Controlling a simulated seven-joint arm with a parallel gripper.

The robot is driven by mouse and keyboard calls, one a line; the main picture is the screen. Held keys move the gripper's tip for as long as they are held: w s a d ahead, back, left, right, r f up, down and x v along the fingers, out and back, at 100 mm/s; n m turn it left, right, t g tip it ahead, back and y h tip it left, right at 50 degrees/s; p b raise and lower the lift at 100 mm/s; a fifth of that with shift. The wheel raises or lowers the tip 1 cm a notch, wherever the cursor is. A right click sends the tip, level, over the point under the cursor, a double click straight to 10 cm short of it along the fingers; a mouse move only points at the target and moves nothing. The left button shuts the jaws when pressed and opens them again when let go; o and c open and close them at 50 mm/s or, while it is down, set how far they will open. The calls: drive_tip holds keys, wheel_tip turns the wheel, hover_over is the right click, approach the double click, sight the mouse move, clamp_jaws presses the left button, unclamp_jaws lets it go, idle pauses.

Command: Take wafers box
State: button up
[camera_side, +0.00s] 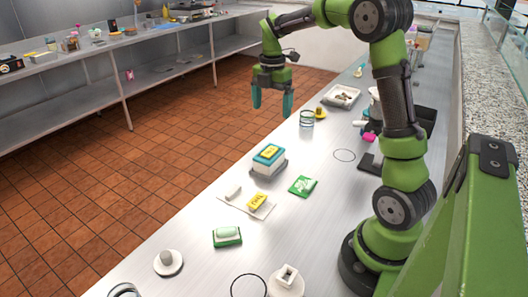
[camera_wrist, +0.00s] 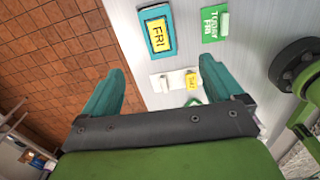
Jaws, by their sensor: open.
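My gripper (camera_side: 272,106) hangs above the far part of the steel table, its two teal fingers apart and nothing between them. In the wrist view my gripper (camera_wrist: 162,66) also shows wide open and empty. A blue-and-white box (camera_side: 268,160) with a yellow label stands on the table, apart from and below my gripper. In the wrist view this blue box (camera_wrist: 149,14) reads "FRI" and lies beyond the fingers. No thing carries a readable "wafers" name, so I cannot tell which is the wafers box.
A green card (camera_side: 302,186) lies beside the blue box. A yellow block (camera_side: 257,201) and a white piece sit on a small tray. A green-and-white box (camera_side: 227,238) is nearer. A glass (camera_side: 307,118) and white tray (camera_side: 330,96) stand farther back.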

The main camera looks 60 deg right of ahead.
hover_over(269, 151)
drive_tip(key=f, duration=1.1)
drive_tip(key=shift+s+d, duration=0.1)
drive_tip(key=shift+s, duration=0.2)
drive_tip(key=shift+w+f, duration=0.2)
drive_tip(key=shift+f, duration=2.75)
drive_tip(key=shift+c, duration=0.4)
drive_tip(key=c, duration=1.2)
drive_tip(key=shift+o, duration=0.2)
drive_tip(key=shift+r, duration=0.1)
